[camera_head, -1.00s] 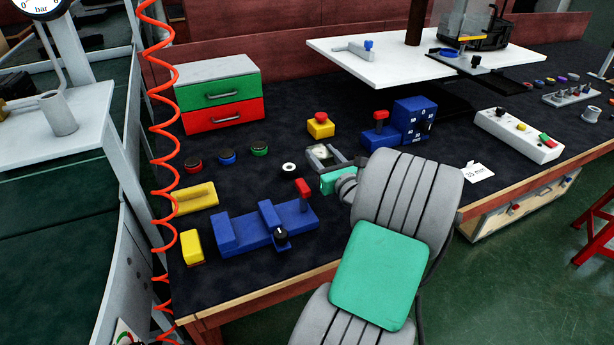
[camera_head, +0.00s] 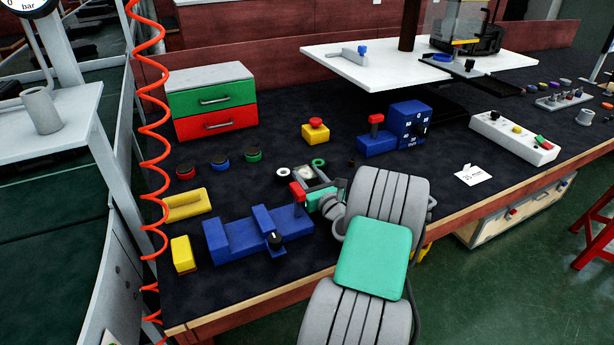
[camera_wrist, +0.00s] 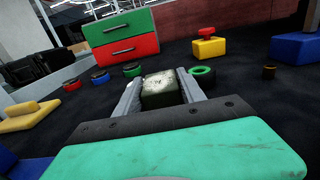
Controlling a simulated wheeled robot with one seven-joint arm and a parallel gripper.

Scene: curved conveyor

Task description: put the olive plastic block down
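The olive plastic block (camera_wrist: 160,92) sits between the two fingers of my gripper (camera_wrist: 160,88) in the wrist view. It is dark olive with a pale, worn top, and both fingers lie against its sides. In the head view my gripper (camera_head: 311,178) is low over the dark bench top, with the block partly hidden between its fingers. I cannot tell whether the block's underside touches the bench.
A white ring (camera_head: 283,172) and a green ring (camera_head: 319,163) lie close by. The blue fixture with a red knob (camera_head: 262,232) stands just left and nearer. A yellow button box (camera_head: 315,134) and a green-and-red drawer cabinet (camera_head: 212,100) stand behind.

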